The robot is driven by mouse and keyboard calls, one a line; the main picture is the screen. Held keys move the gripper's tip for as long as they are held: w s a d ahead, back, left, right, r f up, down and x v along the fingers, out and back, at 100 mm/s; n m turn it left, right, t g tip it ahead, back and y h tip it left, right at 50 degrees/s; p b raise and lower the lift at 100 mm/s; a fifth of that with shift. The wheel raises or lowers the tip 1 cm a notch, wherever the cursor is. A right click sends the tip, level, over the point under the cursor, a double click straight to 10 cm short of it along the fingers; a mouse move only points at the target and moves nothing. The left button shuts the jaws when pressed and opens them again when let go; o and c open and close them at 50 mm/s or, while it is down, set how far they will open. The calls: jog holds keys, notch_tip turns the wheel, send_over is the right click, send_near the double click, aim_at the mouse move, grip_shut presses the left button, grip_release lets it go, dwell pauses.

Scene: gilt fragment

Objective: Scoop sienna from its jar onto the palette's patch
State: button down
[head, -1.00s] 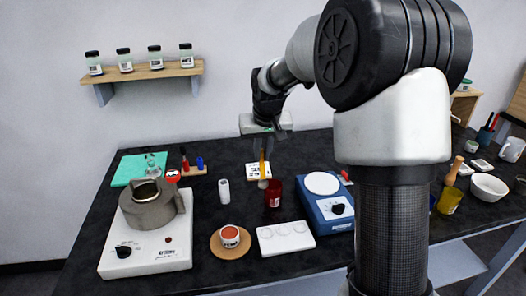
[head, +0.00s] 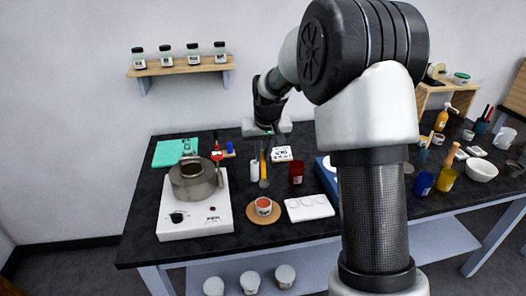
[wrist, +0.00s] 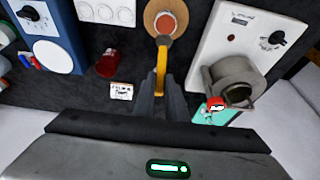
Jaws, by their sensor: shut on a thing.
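My gripper (head: 265,143) is shut on a scoop with a yellow handle (head: 263,162), which hangs bowl-down. The handle also shows between the fingers in the wrist view (wrist: 161,68). The scoop's bowl (head: 264,183) appears just behind the jar in the head view; its exact height is unclear. A small open jar of orange-red sienna (head: 263,206) stands on a round wooden mat (head: 277,216); it also shows in the wrist view (wrist: 166,22). The white palette (head: 324,211) with round wells lies just right of the jar.
A hotplate (head: 195,219) with a grey pot (head: 194,181) stands left of the jar. A dark red cup (head: 297,172) and a white cylinder (head: 254,170) stand near the scoop. A blue device (head: 326,176) is behind the palette, partly hidden by my arm.

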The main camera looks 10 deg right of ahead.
aim_at(263, 170)
jog(key=shift+s+a+f, duration=0.1)
jog(key=shift+f, duration=0.05)
jog(key=shift+f+b, duration=1.9)
jog(key=shift+f, duration=0.95)
jog(key=shift+f+b, duration=0.65)
jog(key=shift+f, duration=0.2)
jog(key=shift+r+p, duration=2.3)
jog(key=shift+r, duration=1.3)
jog(key=shift+f, duration=0.1)
